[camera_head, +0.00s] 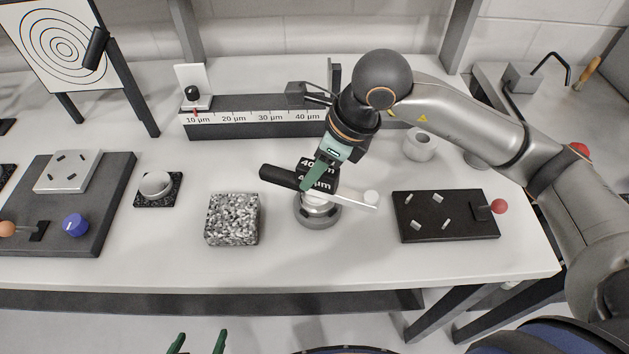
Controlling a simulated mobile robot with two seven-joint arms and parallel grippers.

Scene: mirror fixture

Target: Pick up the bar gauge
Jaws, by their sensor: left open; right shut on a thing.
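The bar gauge, as I take it, is a bar with a black end (279,177) and a white end carrying a round white knob. A black piece marked "40 µm" shows beside the fingers. I cannot tell whether the bar touches the stand. My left gripper (198,343) is open and empty at the bottom edge, with only its green fingertips in view.
A speckled block (232,219) stands left of the stand. A black plate (446,216) with a red-knobbed lever lies right. A long scale (250,116) marked in µm stands behind. A dark board (99,203) lies far left. The table's front strip is clear.

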